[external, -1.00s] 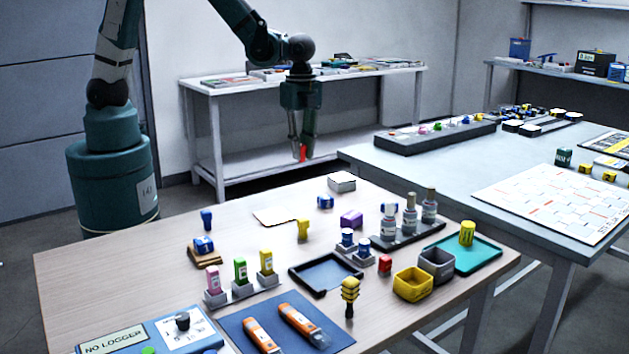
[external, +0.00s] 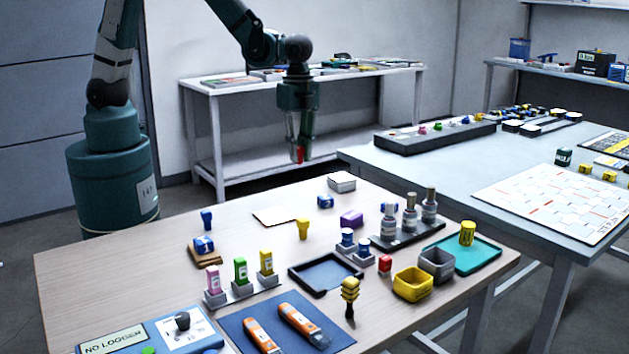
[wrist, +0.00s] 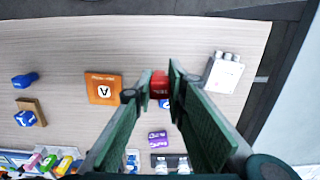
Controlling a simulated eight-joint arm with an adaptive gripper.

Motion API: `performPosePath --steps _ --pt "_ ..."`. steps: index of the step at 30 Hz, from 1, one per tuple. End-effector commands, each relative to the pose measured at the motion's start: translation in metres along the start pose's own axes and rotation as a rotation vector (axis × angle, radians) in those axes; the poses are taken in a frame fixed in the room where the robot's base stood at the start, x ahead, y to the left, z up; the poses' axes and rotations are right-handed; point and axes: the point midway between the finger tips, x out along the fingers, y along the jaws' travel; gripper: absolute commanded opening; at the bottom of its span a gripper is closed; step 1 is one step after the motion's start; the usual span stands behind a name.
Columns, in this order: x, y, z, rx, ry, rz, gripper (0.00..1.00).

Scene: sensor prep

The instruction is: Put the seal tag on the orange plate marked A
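My gripper (external: 301,158) is high above the back of the wooden table in the external view. It is shut on a small red tag (wrist: 159,83), which shows between the fingertips in the wrist view; its small lettering is too blurred to read. The orange plate marked A (wrist: 103,88) lies flat on the table, left of the fingers in the wrist view. In the external view the plate (external: 277,216) looks like a pale flat sheet, lower than the gripper and apart from it. Nothing is visible on it.
A white box (wrist: 222,71) and a blue item (external: 325,201) stand right of the plate. A yellow stamp (external: 303,229) stands near the plate's front edge, a purple block (external: 351,219) farther right. A blue item on a wooden block (external: 204,245) is to the left. Bare table surrounds the plate's left side.

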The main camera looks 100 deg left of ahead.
Motion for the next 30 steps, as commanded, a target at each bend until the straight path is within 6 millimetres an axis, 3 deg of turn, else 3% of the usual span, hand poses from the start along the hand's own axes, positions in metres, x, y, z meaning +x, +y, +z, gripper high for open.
performPosePath --steps 18,24,30 --pt "-0.006 0.107 -0.069 0.001 0.0 -0.002 0.1" --pt "-0.008 0.13 -0.08 -0.003 0.0 -0.003 0.1" --pt "-0.008 0.139 -0.084 -0.004 0.0 -0.003 0.1"
